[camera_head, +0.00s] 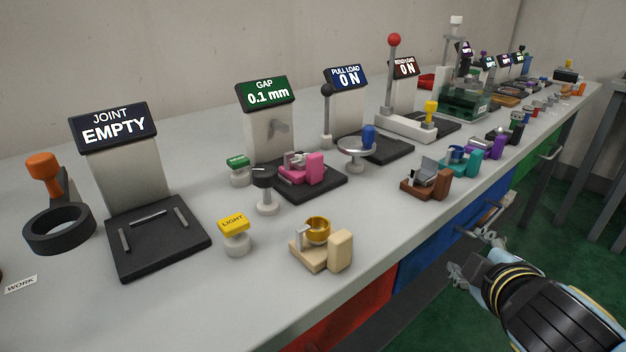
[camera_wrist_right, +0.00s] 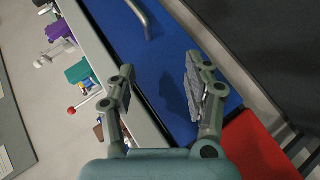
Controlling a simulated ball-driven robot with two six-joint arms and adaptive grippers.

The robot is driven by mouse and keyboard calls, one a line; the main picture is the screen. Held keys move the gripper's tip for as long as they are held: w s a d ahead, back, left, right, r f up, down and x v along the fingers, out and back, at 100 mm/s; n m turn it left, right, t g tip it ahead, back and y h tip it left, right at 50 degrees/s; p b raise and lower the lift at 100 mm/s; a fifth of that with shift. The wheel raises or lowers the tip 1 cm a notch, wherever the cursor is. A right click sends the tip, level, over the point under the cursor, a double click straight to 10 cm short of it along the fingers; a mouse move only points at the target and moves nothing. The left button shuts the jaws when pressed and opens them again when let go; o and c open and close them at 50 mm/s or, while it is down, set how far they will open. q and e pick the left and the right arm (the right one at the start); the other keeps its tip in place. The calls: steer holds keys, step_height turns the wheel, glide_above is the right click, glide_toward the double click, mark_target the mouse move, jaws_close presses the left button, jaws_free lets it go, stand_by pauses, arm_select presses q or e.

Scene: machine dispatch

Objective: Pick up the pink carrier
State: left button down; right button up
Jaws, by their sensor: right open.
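The pink carrier (camera_head: 303,167) sits on the black base plate (camera_head: 325,189) of the machine whose green screen (camera_head: 265,93) reads GAP 0.1 mm. It has a taller pink block at its right end and a small grey metal part on it. My right gripper (camera_head: 462,274) is at the lower right, beyond the table's front edge and well apart from the carrier. In the right wrist view the right gripper (camera_wrist_right: 160,90) is open, with nothing between its fingers, facing blue and red drawer fronts. The pink carrier is not clearly seen there. My left gripper is out of view.
A black knob on a stand (camera_head: 264,190), a green button (camera_head: 238,170) and a yellow LIGHT button (camera_head: 235,232) stand near the carrier. A beige carrier (camera_head: 307,255) with a gold cup and a brown carrier (camera_head: 426,182) stand near the front edge. Bare tabletop lies between them.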

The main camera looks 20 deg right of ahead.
mark_target(318, 158)
steer(key=w+a+r+n+t, duration=0.15)
steer(key=r+n+t, duration=0.25)
steer(key=r, duration=0.5)
steer(key=w+a+r+n+t, duration=0.15)
steer(key=r+n+t, duration=0.3)
steer(key=r, duration=0.45)
steer(key=w+a+f+n+y, duration=0.1)
steer(key=a+n+y, duration=0.3)
steer(key=n, duration=0.3)
steer(key=w+a+f+n+g+y, duration=0.1)
steer(key=a+n+y, duration=0.3)
steer(key=n, duration=0.4)
steer(key=w+a+f+n+g+y, duration=0.1)
steer(key=a+n+y, duration=0.3)
steer(key=n, duration=0.4)
steer(key=shift+w+a+f, duration=0.4)
steer(key=shift+w+f, duration=0.05)
steer(key=shift+f, duration=0.05)
steer(key=shift+n+g, duration=0.25)
steer(key=x, duration=0.5)
steer(key=shift+a+f, duration=0.2)
steer(key=shift+f, duration=0.2)
steer(key=x, duration=0.2)
steer(key=f+b+x, duration=0.1)
steer(key=x, duration=0.1)
steer(key=shift+w+a+f, duration=0.1)
steer(key=shift+w+a, duration=0.05)
steer(key=shift+w, duration=0.2)
steer(key=shift+w+a, duration=0.15)
steer(key=shift+w, duration=0.25)
